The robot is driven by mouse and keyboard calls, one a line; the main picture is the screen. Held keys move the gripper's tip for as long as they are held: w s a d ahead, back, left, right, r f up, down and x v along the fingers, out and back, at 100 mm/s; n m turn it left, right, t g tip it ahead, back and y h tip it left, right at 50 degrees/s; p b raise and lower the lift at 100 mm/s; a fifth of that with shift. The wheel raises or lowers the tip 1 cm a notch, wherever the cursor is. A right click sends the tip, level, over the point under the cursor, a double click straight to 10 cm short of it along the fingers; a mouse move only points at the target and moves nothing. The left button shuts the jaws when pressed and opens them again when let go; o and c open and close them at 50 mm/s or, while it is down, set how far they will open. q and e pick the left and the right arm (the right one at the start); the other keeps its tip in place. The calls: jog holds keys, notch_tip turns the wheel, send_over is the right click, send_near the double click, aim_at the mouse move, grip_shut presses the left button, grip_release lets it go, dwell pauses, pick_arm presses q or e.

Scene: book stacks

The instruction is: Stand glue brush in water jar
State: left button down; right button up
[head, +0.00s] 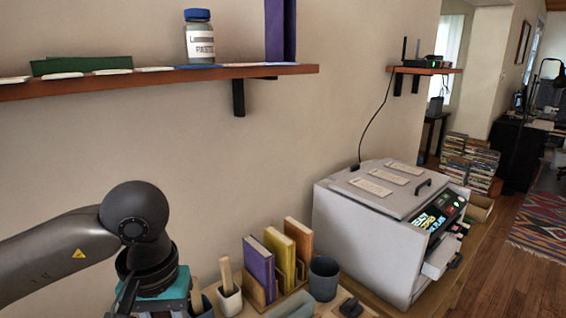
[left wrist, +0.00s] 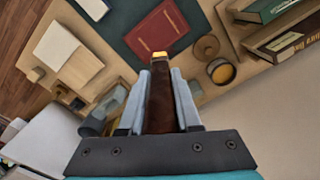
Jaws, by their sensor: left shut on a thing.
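My left gripper (left wrist: 160,100) is shut on the glue brush (left wrist: 159,105), a dark brown piece with a gold band at its far end, between two pale fingers. In the head view only the teal and black body of the left gripper (head: 158,292) shows at the bottom left; its fingertips and the brush are not clear there. A dark grey cup (head: 323,277), perhaps the water jar, stands on the bench right of the books. A dark cylinder (left wrist: 92,125) in the left wrist view may be the same cup. It stands apart from the brush. My right gripper is not in view.
Upright books (head: 280,258) stand in a wooden rack beside a small white pot (head: 229,298). A large grey machine (head: 375,230) fills the bench's right side. In the left wrist view a red book (left wrist: 157,32) lies on a dark mat, near a round pot (left wrist: 221,71).

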pick_arm(q)
jog(key=shift+s+d+f+m, duration=0.1)
jog(key=shift+s+d+m, duration=0.2)
jog(key=shift+m, duration=0.4)
jog(key=w+a+r+n+b, duration=0.1)
jog(key=w+a+r+n, duration=0.1)
jog(key=w+a+n, duration=0.65)
jog(key=w+a+r+n+b, duration=0.2)
jog(key=w+a+r+n, duration=0.15)
jog(key=a, duration=1.05)
notch_tip(320, 180, down, 21)
jog(key=b, duration=0.3)
jog(key=shift+s+n+b, duration=0.3)
jog(key=shift+s+b, duration=0.05)
jog(key=shift+s, duration=0.1)
jog(key=c, duration=0.9)
grip_release()
jog(key=shift+d+r, duration=0.1)
jog(key=shift+r, duration=0.05)
jog(key=shift+c, duration=0.2)
jog(key=o, duration=0.3)
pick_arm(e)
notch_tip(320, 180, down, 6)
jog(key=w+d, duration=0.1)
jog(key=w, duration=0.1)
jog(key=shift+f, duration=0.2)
